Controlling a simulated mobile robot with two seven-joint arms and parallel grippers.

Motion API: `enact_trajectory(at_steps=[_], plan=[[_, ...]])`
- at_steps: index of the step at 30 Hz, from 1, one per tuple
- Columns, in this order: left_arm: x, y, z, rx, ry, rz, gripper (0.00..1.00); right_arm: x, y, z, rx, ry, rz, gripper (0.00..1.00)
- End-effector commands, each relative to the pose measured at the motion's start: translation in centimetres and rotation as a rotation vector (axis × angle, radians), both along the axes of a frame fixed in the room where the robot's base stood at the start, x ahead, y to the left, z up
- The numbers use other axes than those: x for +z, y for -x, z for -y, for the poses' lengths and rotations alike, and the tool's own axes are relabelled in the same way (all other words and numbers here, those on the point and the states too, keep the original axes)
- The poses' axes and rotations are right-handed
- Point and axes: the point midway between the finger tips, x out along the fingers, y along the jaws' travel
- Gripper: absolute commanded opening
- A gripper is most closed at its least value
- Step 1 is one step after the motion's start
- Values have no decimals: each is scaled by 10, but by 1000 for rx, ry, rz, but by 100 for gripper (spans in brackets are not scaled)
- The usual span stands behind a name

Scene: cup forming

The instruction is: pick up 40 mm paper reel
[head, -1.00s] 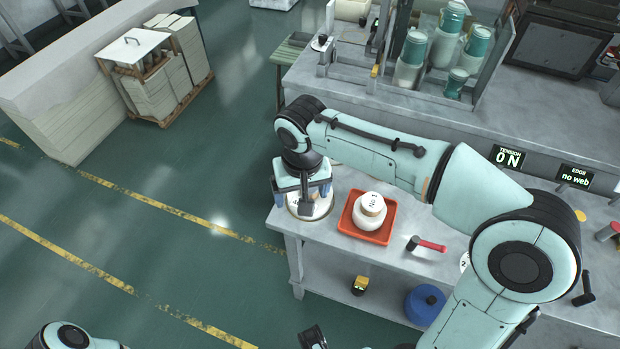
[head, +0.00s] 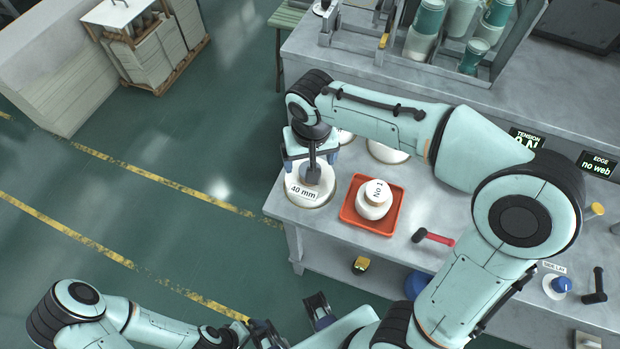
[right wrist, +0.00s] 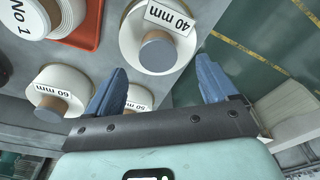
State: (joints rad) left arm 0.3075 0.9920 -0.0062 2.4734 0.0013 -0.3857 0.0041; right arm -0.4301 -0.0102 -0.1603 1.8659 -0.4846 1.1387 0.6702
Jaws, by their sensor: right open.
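The 40 mm paper reel (head: 322,192), white with a grey core and a "40 mm" label, lies at the table's left corner. It also shows in the right wrist view (right wrist: 133,50), its core just beyond the fingertips. My right gripper (head: 312,168) is open and empty above the reel, partly hiding it. In the right wrist view, its two blue fingers (right wrist: 160,76) stand apart with nothing between them. My left gripper (head: 292,318) is low at the bottom of the head view, its fingers apart and empty.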

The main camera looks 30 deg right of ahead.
Motion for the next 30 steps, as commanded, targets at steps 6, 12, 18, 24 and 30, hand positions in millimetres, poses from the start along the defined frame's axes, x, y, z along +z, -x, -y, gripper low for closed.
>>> enact_trajectory(at_steps=[6,12,18,24,30], plan=[[-2,1,0,0,0,0,100,-24,-2,3,0,2,-4,86],[-5,2,0,0,0,-1,100,-50,-5,5,1,1,-1,86],[-5,2,0,0,0,-1,100,-54,-6,5,0,0,1,86],[-5,2,0,0,0,-1,100,-53,-6,5,0,0,1,50],[-5,2,0,0,0,-1,100,-53,-6,5,0,0,2,0]])
